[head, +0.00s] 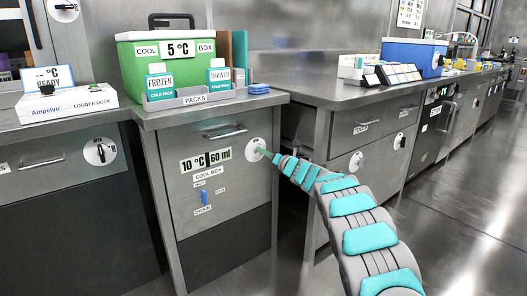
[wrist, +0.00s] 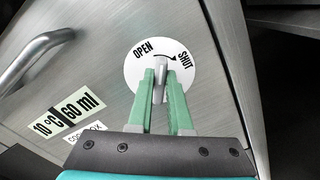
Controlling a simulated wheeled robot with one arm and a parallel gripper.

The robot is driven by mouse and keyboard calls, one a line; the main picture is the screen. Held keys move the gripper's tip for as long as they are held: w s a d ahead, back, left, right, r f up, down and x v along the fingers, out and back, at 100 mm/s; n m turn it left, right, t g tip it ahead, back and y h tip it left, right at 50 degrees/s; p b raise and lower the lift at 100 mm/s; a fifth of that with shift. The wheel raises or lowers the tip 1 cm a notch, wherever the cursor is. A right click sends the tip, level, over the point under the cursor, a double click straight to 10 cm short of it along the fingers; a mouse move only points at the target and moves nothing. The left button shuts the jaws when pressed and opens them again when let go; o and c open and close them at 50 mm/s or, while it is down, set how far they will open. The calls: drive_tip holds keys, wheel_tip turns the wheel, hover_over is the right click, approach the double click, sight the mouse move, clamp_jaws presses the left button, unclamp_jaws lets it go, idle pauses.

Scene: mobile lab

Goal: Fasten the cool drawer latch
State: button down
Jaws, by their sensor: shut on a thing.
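The cool drawer latch is a round white plate marked OPEN and SHUT with a grey lever, on the drawer front at its upper right. The plate shows in the head view (head: 254,149) and close up in the wrist view (wrist: 133,72). The lever (wrist: 160,68) stands between the two words in the wrist view, with a curved arrow toward SHUT. My gripper (wrist: 162,85) is shut on the lever, its green fingers on either side. It also shows in the head view (head: 268,153). The drawer front (head: 225,140) looks flush with the cabinet.
The drawer has a bar handle (head: 225,133), also near the left edge in the wrist view (wrist: 38,55). A blue slider (head: 204,197) sits lower on the front. A green cool box (head: 133,75) and a packs tray (head: 195,98) stand on top. Open floor lies right.

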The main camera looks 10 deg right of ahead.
drive_tip(key=m+p, duration=0.2)
drive_tip(key=m, duration=0.1)
drive_tip(key=m+p, duration=0.2)
drive_tip(key=m, duration=0.2)
drive_tip(key=m+p, duration=0.2)
drive_tip(key=m, duration=0.1)
drive_tip(key=shift+w+d+f+m, duration=0.1)
drive_tip(key=shift+d+f+m, duration=0.1)
drive_tip(key=shift+f+m, duration=0.15)
drive_tip(key=shift+p, duration=0.3)
drive_tip(key=c, duration=0.8)
unclamp_jaws()
drive_tip(key=shift+c, duration=0.2)
drive_tip(key=v, duration=0.7)
drive_tip(key=shift+s+d+b, duration=0.15)
drive_tip(key=shift+s+b, duration=0.15)
drive_tip(key=shift+b, duration=0.15)
